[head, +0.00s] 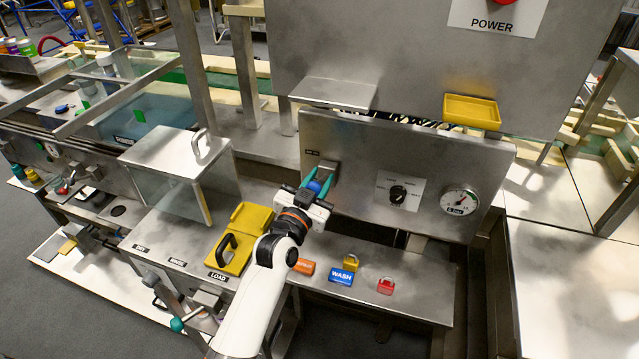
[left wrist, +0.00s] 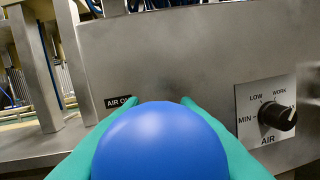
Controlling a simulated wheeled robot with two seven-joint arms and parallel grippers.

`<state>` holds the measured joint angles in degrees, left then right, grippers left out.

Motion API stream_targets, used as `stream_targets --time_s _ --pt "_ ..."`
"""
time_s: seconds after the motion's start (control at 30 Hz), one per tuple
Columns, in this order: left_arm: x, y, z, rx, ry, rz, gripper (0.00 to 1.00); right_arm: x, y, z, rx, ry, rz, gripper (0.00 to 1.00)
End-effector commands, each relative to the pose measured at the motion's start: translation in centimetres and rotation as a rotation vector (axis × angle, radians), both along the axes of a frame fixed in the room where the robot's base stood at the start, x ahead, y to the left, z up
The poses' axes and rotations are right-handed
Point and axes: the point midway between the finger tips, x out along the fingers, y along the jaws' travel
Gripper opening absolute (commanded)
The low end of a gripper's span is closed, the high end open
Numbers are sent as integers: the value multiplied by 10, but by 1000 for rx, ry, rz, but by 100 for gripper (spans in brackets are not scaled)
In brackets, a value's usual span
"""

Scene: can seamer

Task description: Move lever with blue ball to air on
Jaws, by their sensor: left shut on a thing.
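The blue ball (head: 315,186) of the lever is at the left part of the steel control panel (head: 350,150). My left gripper (head: 318,183) is shut on it, with its green fingers on either side. In the left wrist view the blue ball (left wrist: 160,142) fills the bottom middle between the green fingers. The black "AIR O..." label (left wrist: 118,101) is on the panel just above and left of the ball, its end hidden by a finger. The lever's shaft is hidden behind the ball and gripper. My right gripper is not in view.
An air knob (head: 398,194) and a pressure gauge (head: 459,202) are on the panel to the right. A clear-sided box (head: 180,165) and a yellow block (head: 240,240) stand left.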

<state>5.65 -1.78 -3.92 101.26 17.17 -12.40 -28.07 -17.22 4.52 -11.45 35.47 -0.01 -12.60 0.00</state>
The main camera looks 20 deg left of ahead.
Motion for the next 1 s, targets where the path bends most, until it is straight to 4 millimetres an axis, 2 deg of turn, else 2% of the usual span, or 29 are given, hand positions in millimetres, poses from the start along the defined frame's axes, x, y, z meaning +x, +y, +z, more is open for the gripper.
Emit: stream_targets --time_s 0.03,0.27,0.3,0.43,0.77,0.87,1.0 --pt "-2 0 -4 4 15 -1 0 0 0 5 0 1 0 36" --pt "-2 0 -8 2 22 -2 0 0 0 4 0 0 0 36" --pt "-2 0 -8 2 23 -2 30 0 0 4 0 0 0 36" --pt "-2 0 -7 2 21 -2 50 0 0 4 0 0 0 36" --pt "-5 0 -6 1 16 -1 50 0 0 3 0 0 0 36" --pt "-15 1 -8 0 18 -1 50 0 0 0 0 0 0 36" --pt "-42 5 -12 1 17 -1 50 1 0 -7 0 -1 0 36"
